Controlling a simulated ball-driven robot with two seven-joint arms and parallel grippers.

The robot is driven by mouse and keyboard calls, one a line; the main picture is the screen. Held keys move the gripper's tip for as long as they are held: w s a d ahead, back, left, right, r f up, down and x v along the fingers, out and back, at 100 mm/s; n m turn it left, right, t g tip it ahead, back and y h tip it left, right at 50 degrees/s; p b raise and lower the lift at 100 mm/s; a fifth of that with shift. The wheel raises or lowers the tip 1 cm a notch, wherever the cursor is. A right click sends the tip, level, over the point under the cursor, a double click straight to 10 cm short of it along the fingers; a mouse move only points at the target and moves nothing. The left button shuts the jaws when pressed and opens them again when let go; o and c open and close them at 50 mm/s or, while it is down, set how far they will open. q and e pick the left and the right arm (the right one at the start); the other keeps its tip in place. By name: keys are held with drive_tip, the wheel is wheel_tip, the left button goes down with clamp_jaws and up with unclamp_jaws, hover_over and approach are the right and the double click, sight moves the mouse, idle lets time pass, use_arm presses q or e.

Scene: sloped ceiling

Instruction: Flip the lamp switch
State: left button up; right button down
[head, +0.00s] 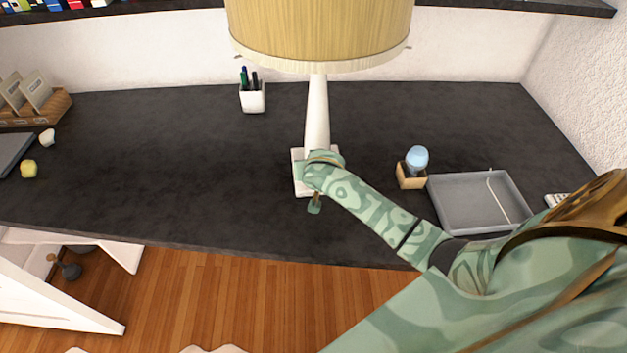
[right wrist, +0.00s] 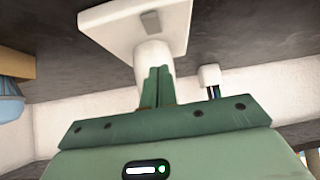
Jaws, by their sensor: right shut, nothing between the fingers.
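The lamp has a tan pleated shade (head: 320,30), a white stem (head: 317,110) and a square white base (head: 299,178) on the dark desk. In the right wrist view the base (right wrist: 125,28) shows at the top, picture upside down, with a small grey switch (right wrist: 180,20) on it. My right gripper (head: 314,207) is at the base's front side, its arm covering part of the base and hiding the switch in the head view. In the wrist view its fingers (right wrist: 158,78) are together and empty, overlapping the stem just short of the switch; contact cannot be told. My left gripper is out of view.
A white pen cup (head: 252,97) stands behind left of the lamp. A wooden block with a blue bulb (head: 416,158) and a grey tray (head: 470,225) are to the right. Card holders (head: 40,105) are far left. The desk's left middle is clear.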

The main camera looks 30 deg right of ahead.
drive_tip(key=f, duration=0.1)
drive_tip(key=f+b, duration=0.1)
drive_tip(key=f, duration=0.3)
drive_tip(key=shift+w+d+b, duration=0.15)
drive_tip(key=shift+w+b, duration=0.2)
drive_tip(key=shift+w, duration=0.05)
drive_tip(key=shift+r, duration=0.1)
drive_tip(key=shift+r+p, duration=0.1)
drive_tip(key=shift+p, duration=0.25)
drive_tip(key=shift+w+d, duration=0.1)
drive_tip(key=shift+w+d, duration=0.3)
drive_tip(key=shift+w, duration=0.35)
